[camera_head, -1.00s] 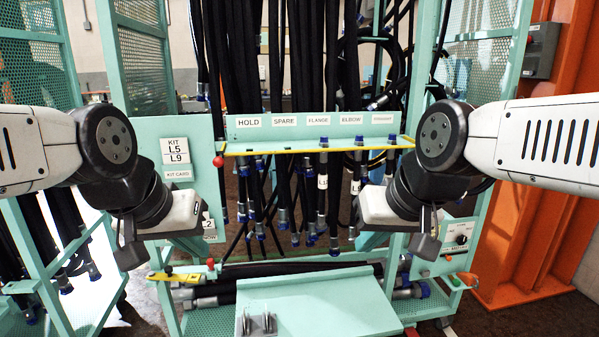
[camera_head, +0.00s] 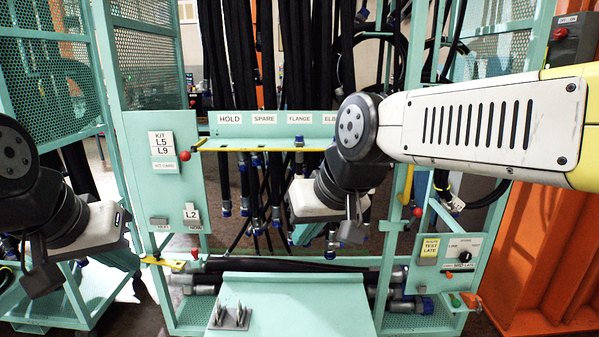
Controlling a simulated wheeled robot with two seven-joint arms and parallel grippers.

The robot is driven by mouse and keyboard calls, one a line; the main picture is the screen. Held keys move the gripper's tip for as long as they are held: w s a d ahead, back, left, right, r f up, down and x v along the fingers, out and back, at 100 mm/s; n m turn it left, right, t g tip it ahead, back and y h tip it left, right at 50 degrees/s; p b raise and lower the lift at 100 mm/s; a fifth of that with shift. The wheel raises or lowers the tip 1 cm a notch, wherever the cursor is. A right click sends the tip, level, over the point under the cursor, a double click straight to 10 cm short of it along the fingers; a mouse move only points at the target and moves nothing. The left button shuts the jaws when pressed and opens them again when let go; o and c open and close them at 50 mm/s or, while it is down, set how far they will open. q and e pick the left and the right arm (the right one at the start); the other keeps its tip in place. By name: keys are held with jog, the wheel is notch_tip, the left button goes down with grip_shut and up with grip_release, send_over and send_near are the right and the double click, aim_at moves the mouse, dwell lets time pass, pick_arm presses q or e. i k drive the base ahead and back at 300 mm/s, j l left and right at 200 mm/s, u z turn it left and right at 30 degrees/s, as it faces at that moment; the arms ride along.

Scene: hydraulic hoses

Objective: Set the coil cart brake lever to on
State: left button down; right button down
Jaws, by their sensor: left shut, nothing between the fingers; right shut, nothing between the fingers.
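My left gripper (camera_head: 40,268) hangs at the lower left, shut and empty, in front of the left mesh cart (camera_head: 72,312). My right gripper (camera_head: 352,225) is shut and empty in front of the hanging hoses, left of the right-hand control panel. An orange knob (camera_head: 470,299) is low on the right below the panel. I cannot tell which of these, if any, is the coil cart brake lever. Neither gripper touches them.
The teal rack has a labelled shelf (camera_head: 270,122) with black hoses hanging behind it. A sloped teal board (camera_head: 290,306) is at the front centre. The control panel (camera_head: 446,250) carries a selector knob. An orange column (camera_head: 540,240) stands at right.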

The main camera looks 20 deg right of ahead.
aim_at(417, 212)
jog(key=k+l, duration=0.1)
jog(key=l, duration=0.3)
jog(key=k+l+u, duration=0.15)
jog(key=l, duration=0.65)
jog(key=k+l+u, duration=0.15)
jog(key=l, duration=0.25)
jog(key=k+l, duration=0.15)
jog(key=l, duration=0.25)
jog(key=k+l+u, duration=0.15)
jog(key=l, duration=0.2)
jog(key=k+l, duration=0.15)
jog(key=l, duration=0.25)
jog(key=k+l, duration=0.15)
jog(key=l, duration=0.25)
jog(key=k+l, duration=0.2)
jog(key=l, duration=0.15)
